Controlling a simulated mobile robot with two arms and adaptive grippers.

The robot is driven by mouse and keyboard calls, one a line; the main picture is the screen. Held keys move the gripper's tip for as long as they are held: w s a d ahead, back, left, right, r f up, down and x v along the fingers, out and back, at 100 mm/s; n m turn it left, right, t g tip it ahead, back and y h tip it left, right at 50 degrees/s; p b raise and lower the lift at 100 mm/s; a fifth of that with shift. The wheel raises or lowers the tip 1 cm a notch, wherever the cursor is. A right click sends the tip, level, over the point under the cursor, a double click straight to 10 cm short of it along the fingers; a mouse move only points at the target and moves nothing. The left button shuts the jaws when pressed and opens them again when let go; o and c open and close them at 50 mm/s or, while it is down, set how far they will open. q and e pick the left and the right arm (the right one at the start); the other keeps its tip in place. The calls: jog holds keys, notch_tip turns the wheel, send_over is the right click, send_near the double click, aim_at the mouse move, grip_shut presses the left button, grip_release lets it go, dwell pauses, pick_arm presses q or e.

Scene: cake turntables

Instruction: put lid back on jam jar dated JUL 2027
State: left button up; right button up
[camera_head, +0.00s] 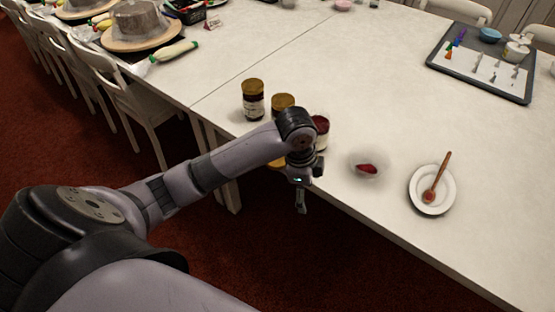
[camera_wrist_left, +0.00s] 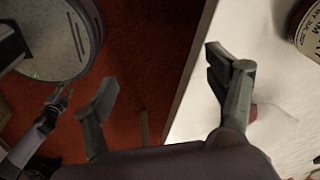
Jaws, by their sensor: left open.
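A dark jam jar with a gold lid (camera_head: 253,100) stands on the table near its front left corner. A second gold-lidded jar (camera_head: 283,103) stands to its right, mostly behind my arm. A third jar (camera_head: 321,128) shows red at its top with no lid seen; my wrist hides part of it. A gold-orange piece (camera_head: 277,164), perhaps a lid, peeks out below my arm near the table edge. My left gripper (camera_head: 301,205) points down by the front edge, open and empty. In the left wrist view, its fingers (camera_wrist_left: 170,90) are apart; a labelled jar (camera_wrist_left: 307,30) is at upper right. I cannot read the dates.
A grey tray (camera_head: 433,66) with small items lies farther back. Chairs (camera_head: 140,110) line the left side. The table middle is clear.

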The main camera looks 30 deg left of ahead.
pick_arm(q)
jog(key=w+a+r+m+g+y, duration=0.1)
jog(key=w+a+r, duration=0.5)
jog(key=a+r, duration=0.7)
notch_tip(320, 180, up, 4)
jog(key=shift+a+f+m, duration=0.15)
jog(key=shift+f+m, duration=0.1)
jog(key=shift+m, duration=0.65)
jog(key=shift+w, duration=0.1)
notch_tip(320, 180, down, 12)
jog(key=shift+f, duration=0.15)
